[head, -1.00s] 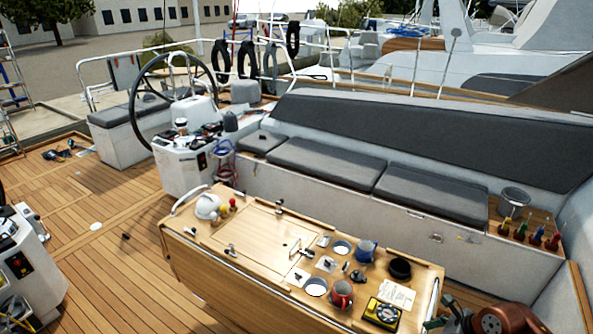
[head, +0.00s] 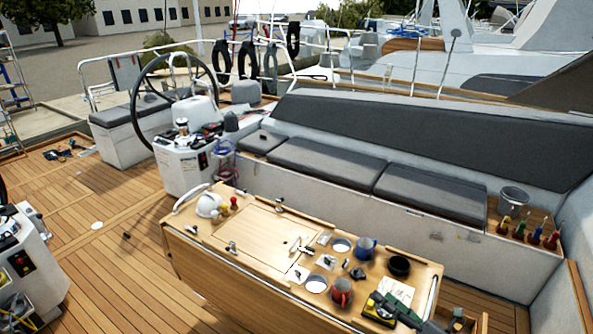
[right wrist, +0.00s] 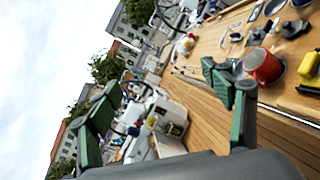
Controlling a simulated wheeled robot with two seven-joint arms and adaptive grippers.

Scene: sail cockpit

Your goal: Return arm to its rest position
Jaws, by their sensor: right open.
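My right gripper (head: 402,308) shows only in part, as dark green fingers low in the head view, over the near right end of the cockpit table (head: 205,252). In the right wrist view the right gripper (right wrist: 165,112) has its two green fingers spread wide with nothing between them. A red mug (head: 341,291) stands on the table to the left of the fingers. The mug also shows beyond one finger in the right wrist view (right wrist: 262,66). The yellow device (head: 374,312) is partly covered by the fingers in the head view. My left gripper is not in view.
A blue mug (head: 365,249), a black round bowl (head: 399,266) and a white sheet (head: 396,290) are on the table. A wooden box (head: 478,321) stands at its right end. Bench cushions (head: 325,165) lie behind. The deck (head: 110,270) at left is mostly clear.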

